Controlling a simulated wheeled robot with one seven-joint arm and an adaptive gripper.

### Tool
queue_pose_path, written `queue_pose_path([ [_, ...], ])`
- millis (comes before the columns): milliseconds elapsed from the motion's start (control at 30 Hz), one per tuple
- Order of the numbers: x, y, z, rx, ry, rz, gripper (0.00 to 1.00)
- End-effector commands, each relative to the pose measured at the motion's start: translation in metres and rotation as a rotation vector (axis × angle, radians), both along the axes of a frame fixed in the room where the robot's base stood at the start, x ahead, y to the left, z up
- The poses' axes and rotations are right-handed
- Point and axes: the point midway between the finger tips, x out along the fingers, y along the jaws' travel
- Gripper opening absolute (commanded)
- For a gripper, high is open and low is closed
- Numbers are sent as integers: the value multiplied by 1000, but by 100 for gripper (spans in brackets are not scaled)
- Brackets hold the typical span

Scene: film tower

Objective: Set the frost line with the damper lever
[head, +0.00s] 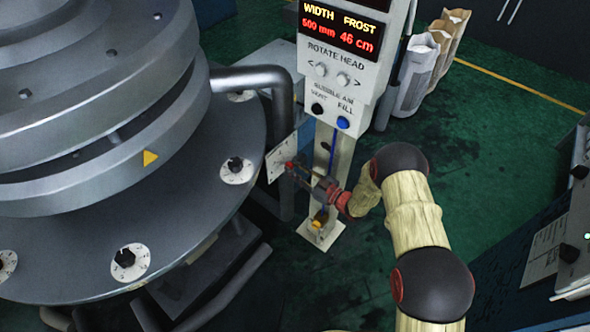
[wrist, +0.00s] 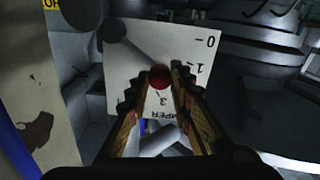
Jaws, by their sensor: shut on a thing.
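The damper lever's red knob (wrist: 160,77) shows between my fingertips in the wrist view, and it also shows in the head view (head: 290,165). A grey rod runs from the knob to a dark round pivot at the upper left. Behind it is the white damper scale plate (wrist: 194,50), with 0, 1 and 3 readable and upside down. My gripper (head: 293,170) is shut on the knob, and its fingers show in the wrist view (wrist: 158,82). The control panel display (head: 340,32) reads WIDTH 500 mm and FROST 46 cm.
The large round grey die head (head: 90,250) with dials fills the left. A grey pipe (head: 250,78) curves close behind the plate. The panel's pale post (head: 335,165) stands beside my gripper. Paper sacks (head: 420,75) stand behind; green floor (head: 500,130) is open at right.

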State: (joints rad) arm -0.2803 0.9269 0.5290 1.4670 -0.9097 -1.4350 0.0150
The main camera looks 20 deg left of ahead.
Motion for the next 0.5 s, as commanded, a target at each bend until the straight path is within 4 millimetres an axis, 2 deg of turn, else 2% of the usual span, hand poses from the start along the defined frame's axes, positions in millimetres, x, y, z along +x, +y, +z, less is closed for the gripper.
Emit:
queue_pose_path([
  [300,0,0,0,0,0,0,0],
  [500,0,0,0,0,0,0,0],
])
